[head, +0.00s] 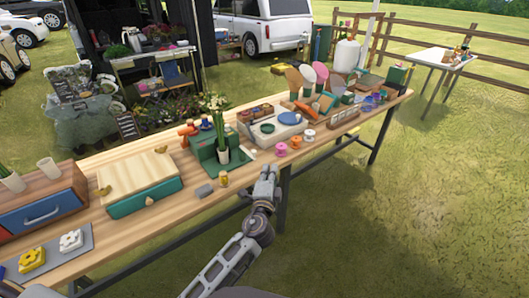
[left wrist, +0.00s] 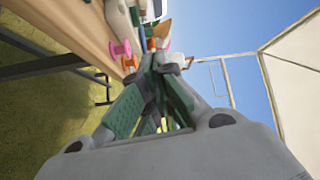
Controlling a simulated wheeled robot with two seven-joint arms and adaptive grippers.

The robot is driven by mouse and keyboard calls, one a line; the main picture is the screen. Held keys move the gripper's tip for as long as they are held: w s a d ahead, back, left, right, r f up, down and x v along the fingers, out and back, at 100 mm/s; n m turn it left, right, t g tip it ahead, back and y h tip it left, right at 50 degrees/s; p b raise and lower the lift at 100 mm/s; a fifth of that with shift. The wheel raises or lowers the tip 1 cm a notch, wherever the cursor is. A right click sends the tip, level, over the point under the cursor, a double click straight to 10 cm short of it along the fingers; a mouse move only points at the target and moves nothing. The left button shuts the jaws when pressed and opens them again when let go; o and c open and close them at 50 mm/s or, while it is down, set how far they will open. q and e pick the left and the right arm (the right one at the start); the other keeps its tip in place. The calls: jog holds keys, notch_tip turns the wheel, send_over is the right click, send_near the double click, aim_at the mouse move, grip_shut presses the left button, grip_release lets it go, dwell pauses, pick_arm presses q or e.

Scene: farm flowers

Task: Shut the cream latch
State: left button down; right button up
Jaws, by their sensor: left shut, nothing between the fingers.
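A box (head: 146,203) with a teal body and a pale wooden lid (head: 140,170) lies on the wooden table, left of centre in the head view. The lid looks down. A small cream latch (head: 150,201) shows at the front edge of the box; its exact position is too small to tell. My left gripper (head: 268,172) is shut and empty at the table's front edge, well to the right of the box and apart from it. Its fingers also show in the left wrist view (left wrist: 158,75), where I cannot make out the box or latch. My right gripper is not in view.
A grey block (head: 204,190) and a small yellow-topped piece (head: 223,179) lie near the front edge. Coloured spools (head: 295,142) sit right of the gripper. A drawer unit (head: 42,205) stands left of the box.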

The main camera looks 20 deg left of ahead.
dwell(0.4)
pick_arm(q)
jog(key=shift+w+a, duration=0.5)
jog(key=shift+w, duration=4.45)
jog(key=a, duration=0.1)
jog(key=s+a+p, duration=0.1)
jog(key=a, duration=0.1)
jog(key=shift+s+a+p, duration=0.3)
jog(key=shift+s+p, duration=0.05)
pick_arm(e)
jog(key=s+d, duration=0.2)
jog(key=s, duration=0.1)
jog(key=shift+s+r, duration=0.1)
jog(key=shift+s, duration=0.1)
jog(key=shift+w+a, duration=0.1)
pick_arm(q)
jog(key=shift+s+a+h, duration=0.1)
jog(key=shift+s+h, duration=0.1)
jog(key=shift+h, duration=0.2)
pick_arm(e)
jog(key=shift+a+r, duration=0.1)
pick_arm(q)
jog(key=shift+s+a+m+h, duration=0.1)
jog(key=shift+s+m+h, duration=0.05)
jog(key=shift+m+h, duration=0.15)
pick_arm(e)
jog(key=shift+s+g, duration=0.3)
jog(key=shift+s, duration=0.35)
